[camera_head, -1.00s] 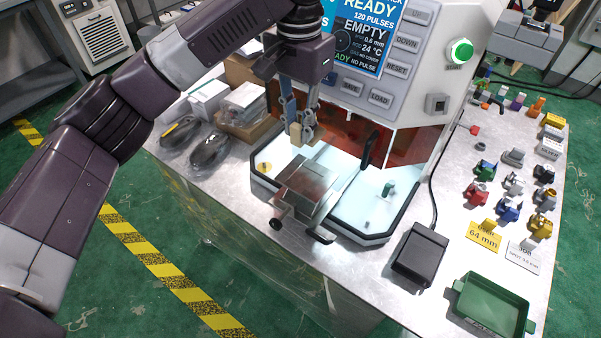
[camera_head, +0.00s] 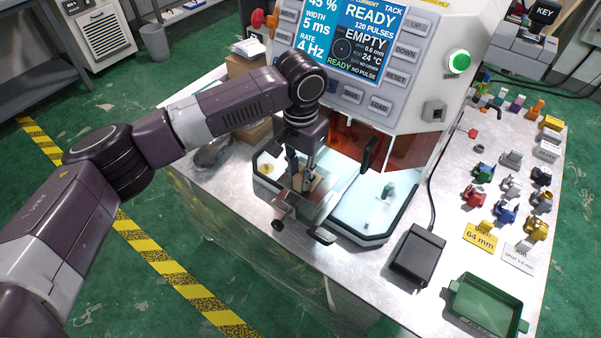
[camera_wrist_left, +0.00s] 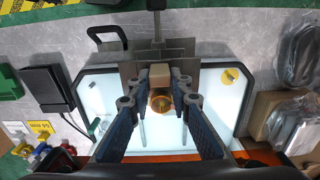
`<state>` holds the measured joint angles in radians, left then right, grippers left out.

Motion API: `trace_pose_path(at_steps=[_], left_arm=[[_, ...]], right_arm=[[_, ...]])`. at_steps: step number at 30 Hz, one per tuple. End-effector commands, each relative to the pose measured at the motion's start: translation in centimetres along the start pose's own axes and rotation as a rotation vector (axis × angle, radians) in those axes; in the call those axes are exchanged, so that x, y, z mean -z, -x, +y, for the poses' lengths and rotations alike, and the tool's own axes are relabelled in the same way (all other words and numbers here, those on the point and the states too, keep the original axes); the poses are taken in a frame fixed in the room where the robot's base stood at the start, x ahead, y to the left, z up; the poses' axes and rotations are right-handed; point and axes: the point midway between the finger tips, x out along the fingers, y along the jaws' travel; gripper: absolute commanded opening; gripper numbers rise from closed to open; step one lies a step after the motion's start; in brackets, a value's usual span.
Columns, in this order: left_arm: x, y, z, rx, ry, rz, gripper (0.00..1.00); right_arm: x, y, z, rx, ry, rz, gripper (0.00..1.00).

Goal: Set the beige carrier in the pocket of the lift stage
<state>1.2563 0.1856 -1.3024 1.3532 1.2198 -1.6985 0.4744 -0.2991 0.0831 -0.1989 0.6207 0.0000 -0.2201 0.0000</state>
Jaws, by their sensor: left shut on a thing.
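My left gripper (camera_head: 303,179) is shut on the beige carrier (camera_wrist_left: 158,72), which shows between the fingertips in the left wrist view. A round amber-brown part (camera_wrist_left: 160,101) sits at the carrier's near side. The lift stage (camera_head: 306,212) is a grey metal block with a dark knob, on the lit white bed of the machine. In the head view the gripper is down at the stage, with the carrier mostly hidden by the fingers. The stage plates (camera_wrist_left: 178,46) lie right by the carrier in the wrist view. I cannot tell whether the carrier is seated in the pocket.
The machine with its READY screen (camera_head: 366,38) stands right behind the bed. A black pedal box (camera_head: 417,254) and a green tray (camera_head: 487,306) are on the right. Coloured clamps (camera_head: 507,213) stand on the table beyond. Bagged dark items (camera_wrist_left: 298,52) lie beside the bed.

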Motion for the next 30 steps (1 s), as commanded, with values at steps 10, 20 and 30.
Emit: trace_pose_path(at_steps=[10, 20, 30], left_arm=[[0.0, -0.2, 0.0, -0.001, 0.0, 0.0, 0.31], [0.0, -0.1, 0.0, 0.0, 0.0, 0.001, 0.36], [0.2, 4.9, 0.1, 0.0, -0.002, 0.006, 0.36]], right_arm=[[-0.1, 0.1, 0.0, 0.0, 0.0, -0.002, 0.35], [-0.1, 0.0, -0.2, 0.003, -0.001, -0.002, 0.35], [-0.2, -1.6, -0.6, 0.007, -0.001, -0.001, 0.35]])
